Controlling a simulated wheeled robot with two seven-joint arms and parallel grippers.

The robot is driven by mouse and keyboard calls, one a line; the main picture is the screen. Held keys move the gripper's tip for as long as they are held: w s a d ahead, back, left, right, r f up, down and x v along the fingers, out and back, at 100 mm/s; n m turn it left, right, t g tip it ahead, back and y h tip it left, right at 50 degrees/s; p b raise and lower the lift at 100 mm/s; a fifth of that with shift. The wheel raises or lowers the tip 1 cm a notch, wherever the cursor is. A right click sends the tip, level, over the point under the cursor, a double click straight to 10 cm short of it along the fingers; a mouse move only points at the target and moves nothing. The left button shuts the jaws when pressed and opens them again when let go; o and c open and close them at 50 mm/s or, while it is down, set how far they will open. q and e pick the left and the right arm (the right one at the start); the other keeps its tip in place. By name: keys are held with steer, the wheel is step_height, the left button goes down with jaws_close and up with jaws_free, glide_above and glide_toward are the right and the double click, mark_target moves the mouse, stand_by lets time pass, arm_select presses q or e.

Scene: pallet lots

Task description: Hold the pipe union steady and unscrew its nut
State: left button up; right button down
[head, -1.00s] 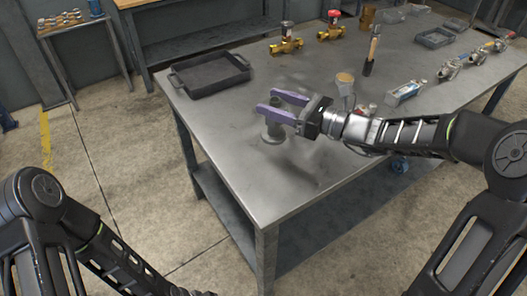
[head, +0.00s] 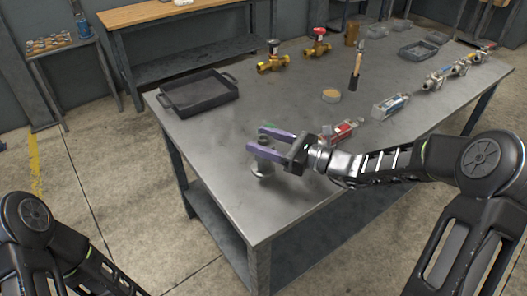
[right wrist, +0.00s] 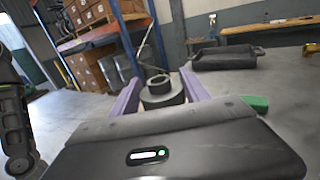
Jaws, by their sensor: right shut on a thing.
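The pipe union (head: 262,168), a grey metal piece with a wide base, stands upright on the table near its front left corner. My right gripper (head: 259,140), with purple fingers, is shut on its upper part. In the right wrist view the round grey union (right wrist: 161,91) sits between the two purple fingers (right wrist: 160,84), with a hole in its top. The fingers hide part of its sides, and I cannot tell the nut apart clearly. My left gripper is out of view; only links of my left arm show at the lower left.
A black tray (head: 199,101) lies behind the union. A green object (right wrist: 257,103) lies close by the right finger. Brass valves (head: 273,63), a red-labelled item (head: 343,130), a round tan-topped container (head: 331,96) and a brush (head: 356,72) lie farther off. The table's front left is clear.

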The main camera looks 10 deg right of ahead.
mark_target(262, 169)
steer(key=shift+f, duration=1.75)
steer(key=shift+f, duration=0.1)
steer(key=c, duration=1)
jaws_free()
steer(key=shift+f, duration=0.15)
steer(key=o, duration=0.5)
